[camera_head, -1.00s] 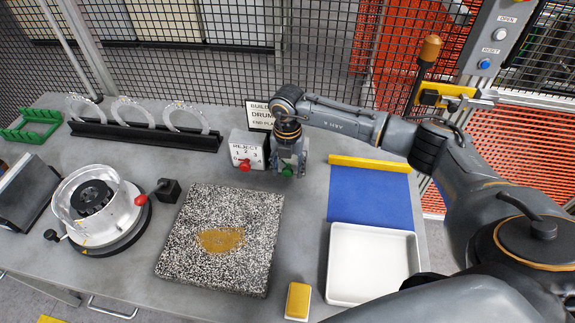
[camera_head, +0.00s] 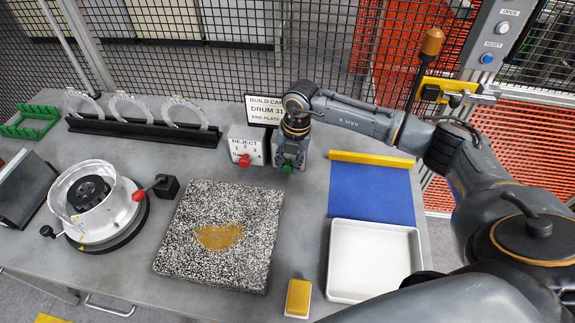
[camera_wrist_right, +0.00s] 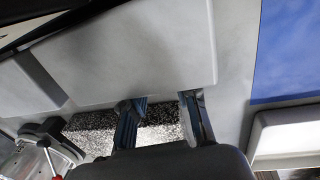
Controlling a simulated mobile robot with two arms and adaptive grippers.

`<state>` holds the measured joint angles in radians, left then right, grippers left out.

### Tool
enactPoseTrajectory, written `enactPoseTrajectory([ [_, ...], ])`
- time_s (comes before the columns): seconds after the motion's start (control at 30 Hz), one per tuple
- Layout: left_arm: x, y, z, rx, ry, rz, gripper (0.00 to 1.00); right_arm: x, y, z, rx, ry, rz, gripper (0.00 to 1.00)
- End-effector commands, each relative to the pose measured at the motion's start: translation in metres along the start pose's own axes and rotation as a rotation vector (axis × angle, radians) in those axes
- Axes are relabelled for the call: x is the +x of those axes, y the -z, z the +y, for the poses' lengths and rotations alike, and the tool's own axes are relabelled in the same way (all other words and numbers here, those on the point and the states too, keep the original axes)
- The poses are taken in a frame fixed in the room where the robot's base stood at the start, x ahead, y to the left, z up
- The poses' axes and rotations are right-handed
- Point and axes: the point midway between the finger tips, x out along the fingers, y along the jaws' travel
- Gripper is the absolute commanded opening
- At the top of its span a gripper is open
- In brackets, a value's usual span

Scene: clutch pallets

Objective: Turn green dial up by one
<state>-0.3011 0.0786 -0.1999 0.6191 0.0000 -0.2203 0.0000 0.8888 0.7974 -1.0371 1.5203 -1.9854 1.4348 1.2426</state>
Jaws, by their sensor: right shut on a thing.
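The green dial (camera_head: 287,169) shows as a small green knob low on the front of its box, just right of the red dial's box. My right gripper (camera_head: 288,160) is around it from above, shut on it; the arm and jaws hide most of that box and the dial's markings. In the right wrist view, the two fingers of my right gripper (camera_wrist_right: 162,115) reach down past a pale box (camera_wrist_right: 140,50), and the dial itself is hidden there. The red dial (camera_head: 244,160) sits on a white box (camera_head: 245,142) marked REJECT with numbers. My left gripper is not in view.
A sign (camera_head: 264,107) reading DRUM stands close behind the dials. A speckled slab (camera_head: 200,270) lies in front, left of a blue mat (camera_head: 372,195) and a white tray (camera_head: 332,262). A round drum fixture (camera_head: 122,215) stands at the left.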

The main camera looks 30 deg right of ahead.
Motion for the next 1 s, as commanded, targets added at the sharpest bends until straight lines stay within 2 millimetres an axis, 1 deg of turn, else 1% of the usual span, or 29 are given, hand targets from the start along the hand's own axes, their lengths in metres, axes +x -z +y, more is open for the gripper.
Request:
enactPoseTrajectory([
  [0.03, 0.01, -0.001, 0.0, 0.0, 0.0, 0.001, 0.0, 0.005, -0.001, -0.003, 0.002, -0.034, -0.002, 0.0],
  [0.17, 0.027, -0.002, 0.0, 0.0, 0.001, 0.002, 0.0, 0.007, -0.001, -0.006, 0.002, -0.14, -0.002, 0.0],
  [0.4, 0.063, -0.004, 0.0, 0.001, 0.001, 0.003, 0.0, 0.01, -0.001, -0.009, 0.002, -0.345, -0.003, 0.0],
  [0.6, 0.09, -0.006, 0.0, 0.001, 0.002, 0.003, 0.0, 0.009, -0.001, -0.011, 0.001, -0.488, -0.004, 0.0],
  [0.8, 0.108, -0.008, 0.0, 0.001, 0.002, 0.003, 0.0, 0.007, -0.001, -0.011, 0.001, -0.59, -0.003, 0.0],
  [1.0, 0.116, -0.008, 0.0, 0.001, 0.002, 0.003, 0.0, 0.005, -0.001, -0.011, 0.001, -0.643, -0.003, 0.0],
])
